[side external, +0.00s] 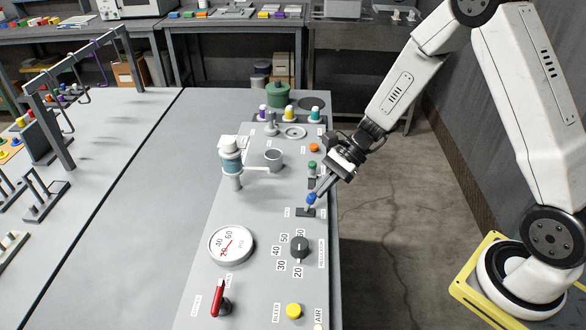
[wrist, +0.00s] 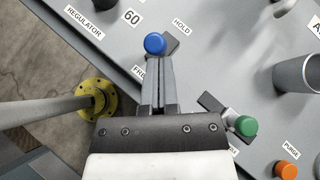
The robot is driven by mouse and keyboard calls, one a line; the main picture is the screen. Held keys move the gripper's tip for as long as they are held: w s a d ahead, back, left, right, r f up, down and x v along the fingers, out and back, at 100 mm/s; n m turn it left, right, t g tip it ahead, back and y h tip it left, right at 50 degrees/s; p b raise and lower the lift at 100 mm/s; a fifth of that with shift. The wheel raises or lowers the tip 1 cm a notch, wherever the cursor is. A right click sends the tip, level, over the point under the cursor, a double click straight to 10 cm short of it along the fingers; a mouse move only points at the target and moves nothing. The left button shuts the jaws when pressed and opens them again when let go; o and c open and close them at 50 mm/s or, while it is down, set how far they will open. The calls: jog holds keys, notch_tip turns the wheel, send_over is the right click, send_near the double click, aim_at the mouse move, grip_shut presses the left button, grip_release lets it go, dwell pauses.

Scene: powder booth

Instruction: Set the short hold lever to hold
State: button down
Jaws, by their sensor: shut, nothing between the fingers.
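The short hold lever has a blue knob (side external: 311,197) and rises from a dark base plate (side external: 306,213) on the grey panel. In the wrist view the blue knob (wrist: 155,43) stands between the HOLD label (wrist: 181,25) and the partly covered FREE label (wrist: 139,72). Which end the lever leans to I cannot tell clearly. My gripper (side external: 317,193) reaches down from the upper right to the knob. In the wrist view my gripper (wrist: 158,60) has its fingers together, their tips right at the knob. The knob is not between them; whether they touch it is unclear.
A green-knobbed lever (wrist: 244,126) and an orange button (wrist: 287,170) lie close by. A grey cup (side external: 274,158), a regulator dial (side external: 299,247), a gauge (side external: 230,245), a red-handled lever (side external: 218,298) and a yellow button (side external: 293,310) share the panel.

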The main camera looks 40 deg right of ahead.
jog(key=shift+w+a+r+m+g+h, duration=0.4)
jog(key=shift+w+a+g+h, duration=0.35)
jog(key=shift+h, duration=0.35)
jog(key=shift+s+d, duration=0.1)
jog(key=shift+r, duration=0.15)
jog(key=shift+r, duration=0.6)
jog(key=shift+d+r, duration=0.15)
jog(key=shift+d, duration=0.25)
jog(key=w+v, duration=0.2)
jog(key=v, duration=1)
jog(key=shift+r, duration=0.25)
